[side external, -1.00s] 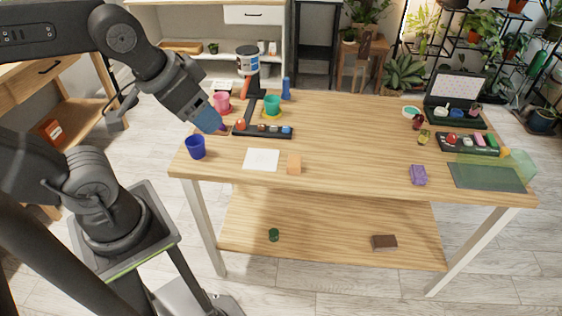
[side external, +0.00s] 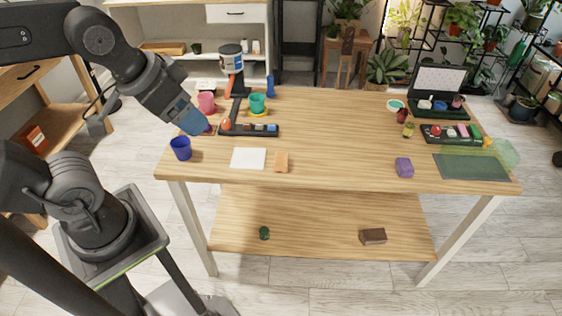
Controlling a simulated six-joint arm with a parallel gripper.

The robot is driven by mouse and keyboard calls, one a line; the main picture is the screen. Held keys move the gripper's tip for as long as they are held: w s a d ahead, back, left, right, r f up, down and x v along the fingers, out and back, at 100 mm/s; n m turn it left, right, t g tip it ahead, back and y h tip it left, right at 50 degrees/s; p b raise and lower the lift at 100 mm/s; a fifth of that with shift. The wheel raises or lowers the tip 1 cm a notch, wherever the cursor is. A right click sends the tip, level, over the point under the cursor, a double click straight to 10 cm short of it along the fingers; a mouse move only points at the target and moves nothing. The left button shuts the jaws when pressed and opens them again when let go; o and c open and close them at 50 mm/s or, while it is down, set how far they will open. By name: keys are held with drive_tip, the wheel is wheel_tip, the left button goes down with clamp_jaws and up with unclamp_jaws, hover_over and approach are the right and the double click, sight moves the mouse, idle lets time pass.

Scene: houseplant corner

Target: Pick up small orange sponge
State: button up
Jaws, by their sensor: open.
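A small orange block (side external: 282,162), which looks like the sponge, stands near the front edge of the table (side external: 330,150), just right of a white sheet (side external: 248,158). My gripper (side external: 203,128) is open at the left of the table, above and behind the blue cup (side external: 181,148). It is well to the left of the orange block and apart from it. Its fingertips are small and partly lost against a black tray (side external: 262,133), so I cannot tell whether they touch anything there.
Pink cup (side external: 206,102) and teal cup (side external: 257,103) stand behind the tray. A purple block (side external: 404,167) and a green mat (side external: 470,168) lie to the right. A brown block (side external: 373,236) is on the lower shelf. Bare tabletop lies between the orange and purple blocks.

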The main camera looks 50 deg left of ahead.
drive_tip(key=n+g, duration=0.5)
drive_tip(key=n, duration=0.4)
hover_over(281, 161)
wheel_tip(281, 161, down, 17)
drive_tip(key=shift+g, duration=0.3)
wheel_tip(281, 161, down, 9)
drive_tip(key=shift+w+r, duration=0.1)
drive_tip(key=shift+w, duration=0.05)
drive_tip(key=shift+f, duration=2.9)
